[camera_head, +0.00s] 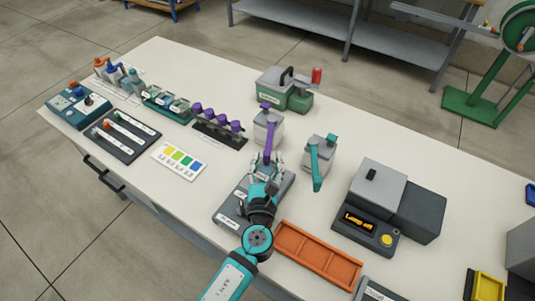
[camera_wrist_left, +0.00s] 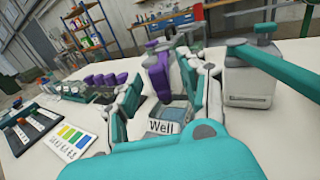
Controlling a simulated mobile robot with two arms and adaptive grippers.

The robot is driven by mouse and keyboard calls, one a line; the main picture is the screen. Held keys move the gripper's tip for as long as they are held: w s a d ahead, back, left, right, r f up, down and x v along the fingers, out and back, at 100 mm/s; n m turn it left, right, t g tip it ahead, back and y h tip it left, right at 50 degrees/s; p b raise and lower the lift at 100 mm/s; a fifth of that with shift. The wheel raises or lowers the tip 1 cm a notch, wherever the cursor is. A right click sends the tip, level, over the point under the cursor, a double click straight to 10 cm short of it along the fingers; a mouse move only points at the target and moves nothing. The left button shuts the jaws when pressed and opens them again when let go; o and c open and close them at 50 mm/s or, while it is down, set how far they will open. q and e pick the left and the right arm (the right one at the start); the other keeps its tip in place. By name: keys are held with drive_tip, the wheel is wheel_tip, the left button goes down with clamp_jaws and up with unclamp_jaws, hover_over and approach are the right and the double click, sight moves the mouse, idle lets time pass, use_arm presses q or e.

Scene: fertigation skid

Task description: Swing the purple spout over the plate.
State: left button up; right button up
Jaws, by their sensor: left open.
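The purple spout (camera_head: 270,138) sits on a grey-white dispenser (camera_head: 266,122) and points toward the front of the table. It also shows in the left wrist view (camera_wrist_left: 157,72), between my fingers. My left gripper (camera_head: 267,162) is open around the spout's front end; I cannot tell whether a finger touches it. The plate seems to be on the dark grey block (camera_head: 231,205) under my gripper. A label reading "Well" (camera_wrist_left: 163,127) shows there in the left wrist view. My gripper and wrist hide much of the block. My right gripper is not in view.
A second dispenser with a teal spout (camera_head: 318,165) stands close to the right. A rack of purple-topped items (camera_head: 219,127) is at the left, and a green-based machine (camera_head: 285,92) behind. An orange tray (camera_head: 317,255) lies to the right of my arm.

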use_arm(q)
drive_tip(key=s, duration=0.9)
drive_tip(key=shift+s, duration=0.15)
drive_tip(key=shift+a, duration=0.1)
